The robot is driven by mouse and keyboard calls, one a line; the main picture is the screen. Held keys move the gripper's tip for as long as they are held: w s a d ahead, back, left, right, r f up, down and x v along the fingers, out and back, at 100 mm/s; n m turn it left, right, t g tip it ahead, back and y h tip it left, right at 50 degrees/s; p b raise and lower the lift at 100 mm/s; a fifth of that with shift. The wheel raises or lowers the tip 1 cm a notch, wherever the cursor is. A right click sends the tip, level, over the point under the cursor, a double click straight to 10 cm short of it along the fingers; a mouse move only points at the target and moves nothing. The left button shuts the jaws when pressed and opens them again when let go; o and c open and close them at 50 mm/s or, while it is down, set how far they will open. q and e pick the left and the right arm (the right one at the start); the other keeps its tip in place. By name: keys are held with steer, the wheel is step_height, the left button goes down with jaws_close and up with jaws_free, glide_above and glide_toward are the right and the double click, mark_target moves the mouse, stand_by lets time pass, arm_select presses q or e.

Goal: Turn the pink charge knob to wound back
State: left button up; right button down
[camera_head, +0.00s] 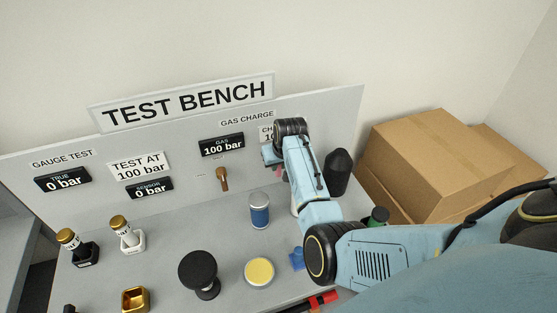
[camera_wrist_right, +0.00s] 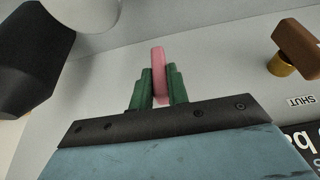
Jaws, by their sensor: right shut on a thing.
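The pink charge knob (camera_wrist_right: 158,62) shows in the right wrist view as a narrow pink piece standing out from the grey panel. My right gripper (camera_wrist_right: 160,85) has its green fingers shut on the knob, one on each side. In the head view my right arm reaches to the panel under the GAS CHARGE label (camera_head: 246,118) and covers most of the knob and part of the charge sign (camera_head: 266,133). The knob's setting marks cannot be read. My left gripper is not in view.
A brown lever (camera_head: 222,179) sits left of my right arm, below the gas display (camera_head: 222,144). A dark bottle-shaped object (camera_head: 337,172) stands close to the arm's right. A blue cylinder (camera_head: 259,211) stands on the bench. Cardboard boxes (camera_head: 425,160) are at right.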

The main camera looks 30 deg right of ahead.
stand_by(0.4)
steer(key=c, duration=1.4)
jaws_free()
steer(key=shift+o, duration=0.2)
steer(key=shift+r, duration=0.1)
steer(key=v, duration=1.3)
steer(key=shift+s, duration=0.2)
